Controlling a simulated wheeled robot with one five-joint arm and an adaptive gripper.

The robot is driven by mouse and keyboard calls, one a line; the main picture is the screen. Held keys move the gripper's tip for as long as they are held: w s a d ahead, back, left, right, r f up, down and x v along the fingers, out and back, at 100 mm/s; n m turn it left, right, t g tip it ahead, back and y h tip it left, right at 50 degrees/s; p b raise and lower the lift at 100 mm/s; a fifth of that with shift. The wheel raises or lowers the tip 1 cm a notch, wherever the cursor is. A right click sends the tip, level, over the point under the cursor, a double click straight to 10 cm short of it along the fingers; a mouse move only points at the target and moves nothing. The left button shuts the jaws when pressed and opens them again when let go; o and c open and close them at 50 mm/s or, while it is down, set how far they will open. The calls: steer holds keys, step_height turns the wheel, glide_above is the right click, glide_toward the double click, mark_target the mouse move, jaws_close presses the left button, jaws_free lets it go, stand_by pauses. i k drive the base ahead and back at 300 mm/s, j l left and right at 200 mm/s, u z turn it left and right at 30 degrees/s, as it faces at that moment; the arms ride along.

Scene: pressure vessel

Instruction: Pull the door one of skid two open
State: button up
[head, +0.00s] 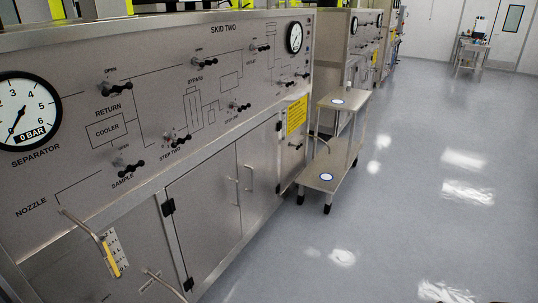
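Skid two (215,45) is a long steel cabinet on the left of the head view, with "SKID TWO" printed on its upper panel. Below the panel are two cabinet doors, a left door (203,222) and a right door (262,150). Both look closed. Black hinges (168,207) sit on the left door's left edge. Pull handles (250,179) show near the seam between the doors. I cannot read a label that tells which is door one. My gripper is not in view.
A two-shelf steel cart (325,176) on dark feet stands beside the skid's far end. A bent nozzle pipe (82,224) and a yellow-marked gauge (112,254) stick out at lower left. The grey floor (420,180) to the right is clear. Another table (472,54) stands far back.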

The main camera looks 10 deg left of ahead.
mark_target(207, 221)
steer(key=i, duration=1.75)
steer(key=i+l, duration=0.1)
steer(key=i, duration=1.7)
steer(key=i+j+u, duration=0.1)
steer(key=u, duration=5.75)
steer(key=k, duration=0.05)
